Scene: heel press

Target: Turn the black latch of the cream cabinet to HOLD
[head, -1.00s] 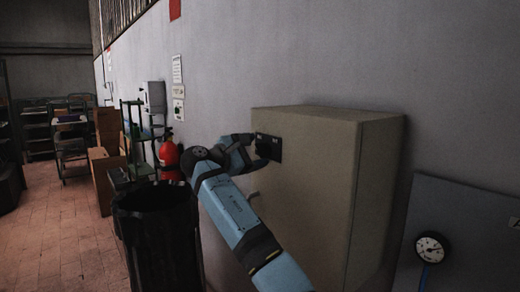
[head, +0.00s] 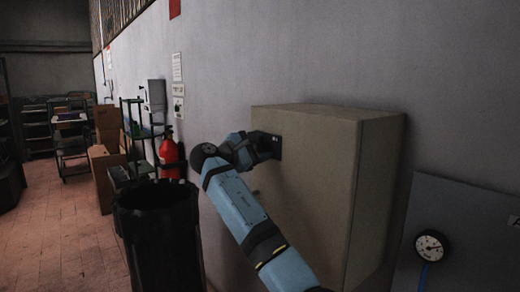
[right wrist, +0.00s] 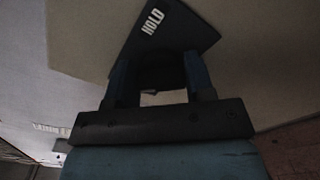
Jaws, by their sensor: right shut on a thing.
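The cream cabinet (head: 305,200) is mounted on the grey wall in the head view. A small black plate (head: 277,148) is on its front face, near the top, mostly hidden behind my right gripper (head: 266,146). In the right wrist view the plate (right wrist: 190,32) carries the white word HOLD and looks tilted. My right gripper (right wrist: 159,75) is shut on the black latch (right wrist: 158,72), with one finger on each side of it. The latch is dark, so its exact angle is hard to tell. My left gripper is not in view.
A black bin (head: 158,235) stands left of my right arm. A red fire extinguisher (head: 169,155) and a green-framed cart (head: 135,140) are behind it. A grey panel with a round gauge (head: 430,246) is at the right. Brick floor (head: 60,235) is open at the left.

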